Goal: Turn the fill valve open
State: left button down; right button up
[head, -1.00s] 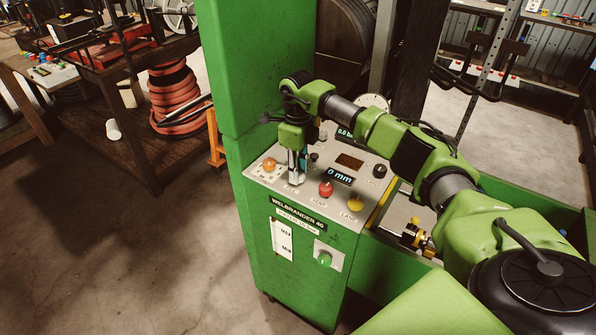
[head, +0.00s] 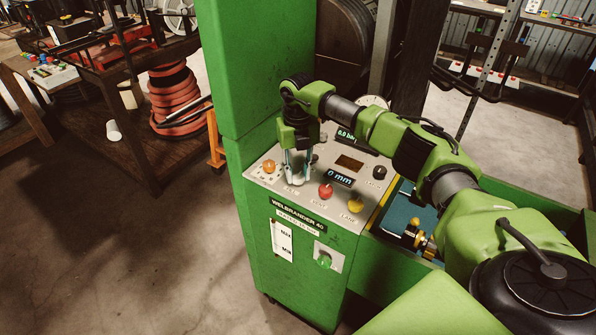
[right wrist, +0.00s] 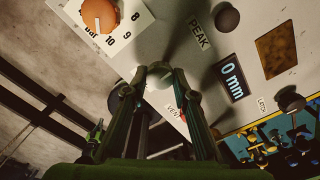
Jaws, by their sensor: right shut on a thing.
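The fill valve (right wrist: 158,84) is a pale knob on the sloping grey control panel (head: 330,155) of the green machine. In the right wrist view it shows between the tips of my right gripper (right wrist: 158,74); its lower part and exact angle are hard to see. My left gripper is not in view.
An orange knob (head: 268,166) sits left of the valve. A red vent knob (head: 326,190) and a yellow knob (head: 355,203) sit to the right. The displays (head: 340,177) read 0 mm and 0.0 bar. A green knob (head: 324,260) is on the machine's front.

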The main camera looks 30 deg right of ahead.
aim_at(298, 175)
jog(key=shift+m, duration=0.5)
jog(key=o, duration=1.1)
jog(key=shift+r, duration=0.1)
notch_tip(298, 175, up, 12)
jog(key=shift+f, duration=0.1)
